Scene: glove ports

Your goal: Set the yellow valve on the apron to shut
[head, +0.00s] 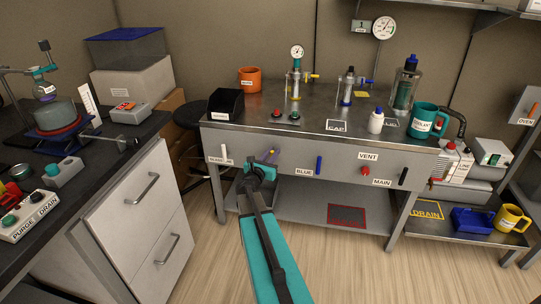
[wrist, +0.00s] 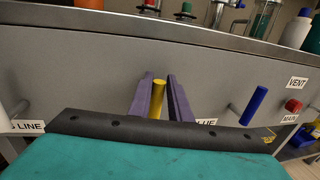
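The yellow valve handle (wrist: 158,98) stands about upright on the grey apron (wrist: 80,70) of the steel bench, its lower end hidden by my gripper's body in the wrist view. My gripper (wrist: 161,84) has its two purple fingers on either side of the handle. A narrow gap shows on the right of it, so the fingers look open around it. In the head view my gripper (head: 271,156) is at the apron and covers most of the yellow handle.
A blue handle (wrist: 254,105) stands upright to the right, with a red knob (wrist: 293,105) beyond it. A white handle (head: 224,152) is on the left, a black one (head: 403,176) at the far right. The bench edge (wrist: 200,30) overhangs the apron above my fingers.

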